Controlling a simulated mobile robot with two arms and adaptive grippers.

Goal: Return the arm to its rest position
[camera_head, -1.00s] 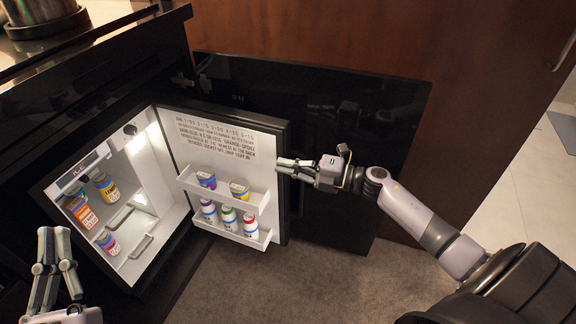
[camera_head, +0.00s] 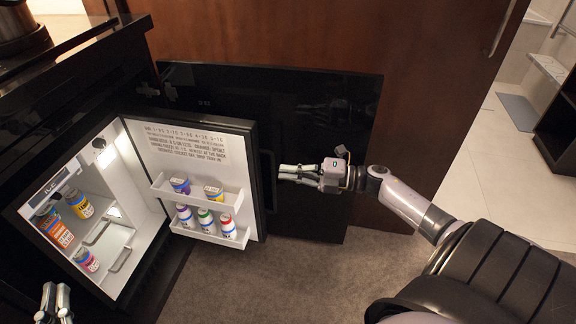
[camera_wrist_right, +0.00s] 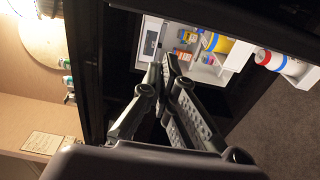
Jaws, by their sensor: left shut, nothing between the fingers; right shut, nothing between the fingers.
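My right gripper (camera_head: 281,172) is shut and empty in the head view. Its fingertips are just right of the open minibar door's edge, in front of the black cabinet door panel; I cannot tell whether they touch anything. In the right wrist view its fingers (camera_wrist_right: 168,75) come together with the fridge interior beyond them. My left gripper (camera_head: 52,292) is at the bottom left corner of the head view, shut and empty, partly cut off by the frame. The right arm (camera_head: 405,200) reaches in from the lower right.
The minibar door (camera_head: 158,145) stands open, with cans and bottles in its two racks (camera_head: 207,229). Several cans stand inside the fridge (camera_head: 125,215). The black cabinet door (camera_head: 325,110) is open behind the gripper. Carpet (camera_head: 290,275) below is clear.

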